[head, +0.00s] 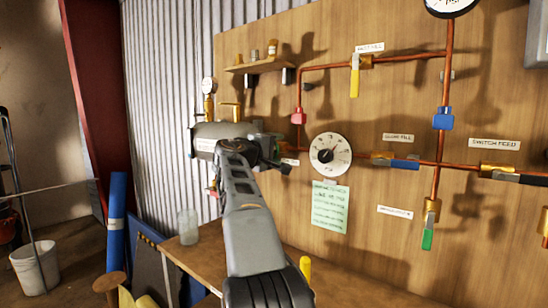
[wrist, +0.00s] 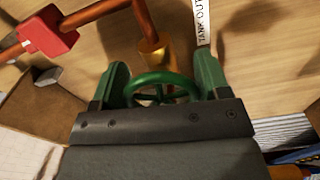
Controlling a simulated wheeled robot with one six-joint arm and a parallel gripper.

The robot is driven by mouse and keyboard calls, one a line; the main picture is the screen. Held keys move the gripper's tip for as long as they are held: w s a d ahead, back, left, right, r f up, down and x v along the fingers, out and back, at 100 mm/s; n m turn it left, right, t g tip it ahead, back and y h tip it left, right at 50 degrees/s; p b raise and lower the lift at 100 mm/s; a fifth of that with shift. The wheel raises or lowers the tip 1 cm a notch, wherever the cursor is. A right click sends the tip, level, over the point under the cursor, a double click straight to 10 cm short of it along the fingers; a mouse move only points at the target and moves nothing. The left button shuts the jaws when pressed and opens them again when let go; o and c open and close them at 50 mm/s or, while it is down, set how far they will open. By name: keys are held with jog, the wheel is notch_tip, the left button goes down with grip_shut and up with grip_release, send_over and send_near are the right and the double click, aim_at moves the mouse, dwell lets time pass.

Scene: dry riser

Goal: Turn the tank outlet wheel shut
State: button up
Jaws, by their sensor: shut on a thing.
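The tank outlet wheel (wrist: 163,79) is a green spoked handwheel in the wrist view, below a brass fitting on a copper pipe (wrist: 147,22). My gripper (wrist: 160,72) has one green finger on each side of the wheel and is shut on its rim. Part of the wheel is hidden behind the gripper body. A white label (wrist: 200,22) reading "TANK OUT…" stands beside it, partly cut off. In the head view my gripper (head: 268,150) is at the right end of the grey tank (head: 204,139), and it hides the wheel.
A round dial (head: 331,154) and a green note (head: 330,206) are right of my arm on the wooden panel. A red fitting (head: 298,117) is just above the gripper. A glass jar (head: 188,226) stands on the bench (head: 205,252) below.

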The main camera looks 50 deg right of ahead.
jog(key=shift+f+m+b, duration=0.2)
jog(key=shift+m+b, duration=1.5)
jog(key=shift+m, duration=1.9)
jog(key=shift+w, duration=0.1)
jog(key=o, duration=0.9)
jog(key=s+a+b, duration=0.1)
jog(key=a, duration=1.2)
jog(key=shift+a+b, duration=0.3)
jog(key=shift+a, duration=0.05)
jog(key=shift+s, duration=0.1)
